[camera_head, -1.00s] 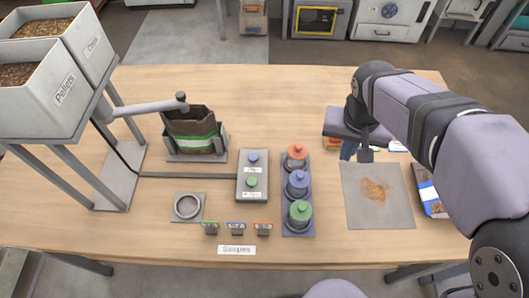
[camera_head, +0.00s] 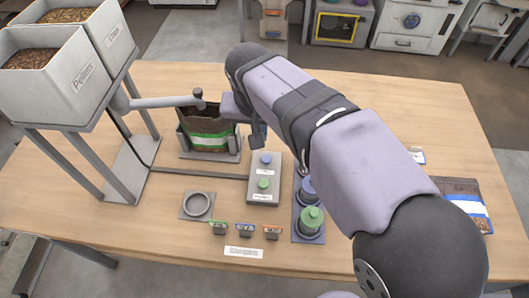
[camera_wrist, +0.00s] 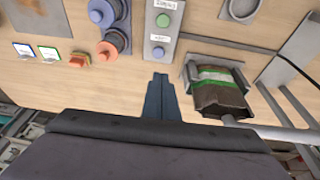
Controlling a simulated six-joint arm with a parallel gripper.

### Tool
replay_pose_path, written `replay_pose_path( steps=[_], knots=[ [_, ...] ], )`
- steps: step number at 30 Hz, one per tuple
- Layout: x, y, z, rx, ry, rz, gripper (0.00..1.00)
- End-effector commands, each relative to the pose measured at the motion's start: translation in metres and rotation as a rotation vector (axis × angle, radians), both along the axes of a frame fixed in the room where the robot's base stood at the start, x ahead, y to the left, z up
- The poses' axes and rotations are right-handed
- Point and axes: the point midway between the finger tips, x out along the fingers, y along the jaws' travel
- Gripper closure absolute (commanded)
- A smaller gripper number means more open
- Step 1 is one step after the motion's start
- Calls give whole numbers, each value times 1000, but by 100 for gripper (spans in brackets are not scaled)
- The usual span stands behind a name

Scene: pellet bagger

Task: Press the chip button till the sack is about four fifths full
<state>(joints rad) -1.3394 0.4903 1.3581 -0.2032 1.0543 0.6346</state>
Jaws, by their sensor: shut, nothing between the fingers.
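The button box (camera_head: 264,192) stands on the table with a blue button (camera_head: 266,158) at its far end and a green button (camera_head: 263,183) nearer. Each has a label too small to read surely. The brown sack (camera_head: 208,143) with a green and white band stands upright in a holder under the spout (camera_head: 165,102). Its fill level cannot be made out. My gripper (camera_head: 258,139) is shut and empty, above and just beyond the blue button. In the wrist view, the fingertips (camera_wrist: 161,82) point down, apart from the blue button (camera_wrist: 158,52).
Hoppers labelled Pellets (camera_head: 82,78) and Chips (camera_head: 113,36) stand at the left. Lidded jars (camera_head: 311,217) stand right of the box, partly hidden by my arm. A ring on a plate (camera_head: 198,205) and several small sample holders (camera_head: 245,231) are in front.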

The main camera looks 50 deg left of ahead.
Motion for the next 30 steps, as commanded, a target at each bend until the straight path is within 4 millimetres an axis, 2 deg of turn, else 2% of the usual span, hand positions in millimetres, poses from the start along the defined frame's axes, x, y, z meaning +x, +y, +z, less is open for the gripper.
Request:
replay_pose_path(
  steps=[5, 11, 26, 30],
  knots=[
    [1, 0, -2, -1, 0, 0, 100],
    [5, 3, -17, -3, 1, -1, 100],
    [24, 19, -97, -4, 1, -1, 100],
    [24, 17, -116, -4, 1, 0, 100]
  ],
)
